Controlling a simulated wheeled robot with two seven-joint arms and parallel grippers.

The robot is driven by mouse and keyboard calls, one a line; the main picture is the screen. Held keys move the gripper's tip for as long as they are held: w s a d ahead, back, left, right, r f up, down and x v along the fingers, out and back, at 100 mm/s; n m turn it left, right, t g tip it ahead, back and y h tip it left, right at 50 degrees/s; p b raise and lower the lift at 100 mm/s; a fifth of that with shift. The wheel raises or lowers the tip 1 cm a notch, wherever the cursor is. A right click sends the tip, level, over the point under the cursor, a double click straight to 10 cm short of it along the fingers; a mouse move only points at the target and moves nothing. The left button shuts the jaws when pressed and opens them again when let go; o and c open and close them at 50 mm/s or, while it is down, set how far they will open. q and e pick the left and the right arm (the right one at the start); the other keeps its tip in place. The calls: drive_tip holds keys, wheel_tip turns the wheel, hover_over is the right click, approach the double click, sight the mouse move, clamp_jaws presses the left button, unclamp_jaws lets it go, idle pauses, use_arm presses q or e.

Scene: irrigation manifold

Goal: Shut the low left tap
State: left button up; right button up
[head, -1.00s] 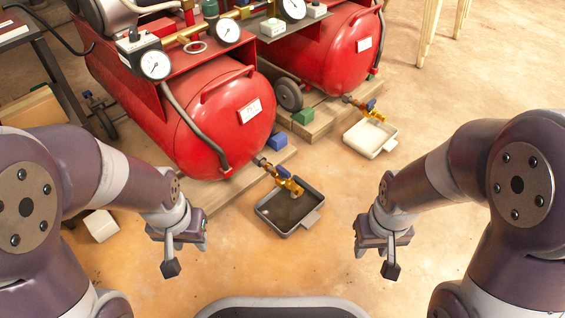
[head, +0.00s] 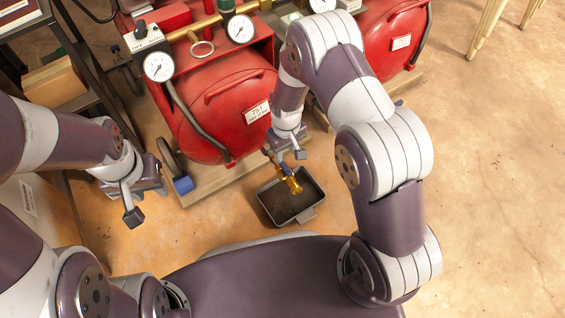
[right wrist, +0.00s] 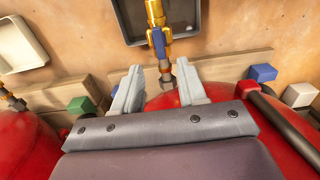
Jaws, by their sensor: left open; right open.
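The low left tap (head: 290,184) is brass and sits at the foot of the left red tank, above a dark tray. In the right wrist view the blue lever (right wrist: 158,43) lies roughly in line with the brass tap body (right wrist: 155,14). My right gripper (right wrist: 159,70) is open and empty, its fingers on either side of the pipe just short of the lever; I cannot tell if they touch anything. In the head view it is above the tap (head: 285,153). My left gripper (head: 146,199) is open and empty at the left.
The dark tray (head: 265,203) lies on the floor under the tap. The left red tank (head: 215,125) rests on wooden boards with a blue block (head: 183,185) at their edge. My right arm covers part of the right red tank (head: 398,38).

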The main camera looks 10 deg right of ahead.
sight(286, 167)
wheel_tip(286, 167, down, 9)
drive_tip(key=b, duration=0.4)
drive_tip(key=shift+r+b, duration=0.1)
drive_tip(key=shift+b, duration=0.25)
use_arm(q)
wheel_tip(286, 167, down, 6)
use_arm(e)
clamp_jaws()
